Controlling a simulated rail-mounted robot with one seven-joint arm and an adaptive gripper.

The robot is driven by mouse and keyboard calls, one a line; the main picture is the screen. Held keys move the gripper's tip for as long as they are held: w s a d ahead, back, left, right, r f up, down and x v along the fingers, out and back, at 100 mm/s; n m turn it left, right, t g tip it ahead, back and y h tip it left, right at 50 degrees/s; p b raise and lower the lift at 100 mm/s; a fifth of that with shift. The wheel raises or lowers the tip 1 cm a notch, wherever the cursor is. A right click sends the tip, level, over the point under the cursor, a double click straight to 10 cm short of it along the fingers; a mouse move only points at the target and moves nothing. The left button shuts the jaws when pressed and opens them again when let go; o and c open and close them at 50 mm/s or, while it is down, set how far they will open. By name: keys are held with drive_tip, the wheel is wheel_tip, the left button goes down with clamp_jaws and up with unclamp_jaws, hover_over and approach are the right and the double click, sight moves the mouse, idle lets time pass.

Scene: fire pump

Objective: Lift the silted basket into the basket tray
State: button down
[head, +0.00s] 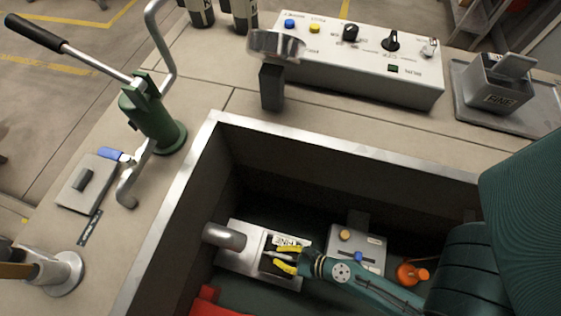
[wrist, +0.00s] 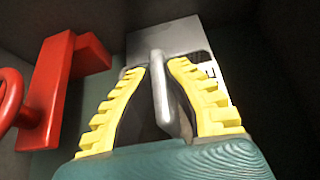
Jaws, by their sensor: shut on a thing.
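My gripper (head: 275,258) is down inside the dark pit, its yellow fingers over the grey metal housing with a white label. In the wrist view, my gripper (wrist: 160,70) is shut on an upright grey bar (wrist: 162,95), which looks like the handle of the silted basket. The basket's body and any silt are hidden by the fingers and housing. At the upper right of the head view, a grey tray (head: 465,98) lies on the bench top. A grey basket marked FINE (head: 498,84) stands on it.
The pit's metal rim (head: 180,190) and dark walls surround my gripper. A red valve part (wrist: 60,95) is left of it in the wrist view. A grey plate with knobs (head: 358,248) and an orange knob (head: 410,273) are to the right. A control box (head: 345,60) stands behind.

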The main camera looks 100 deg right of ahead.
wheel_tip(320, 180, up, 10)
drive_tip(key=p, duration=0.9)
drive_tip(key=shift+f, duration=0.15)
drive_tip(key=shift+d+r, duration=0.15)
drive_tip(key=shift+r, duration=0.05)
wheel_tip(320, 180, up, 46)
drive_tip(key=p, duration=4.6)
drive_tip(key=shift+w, duration=0.1)
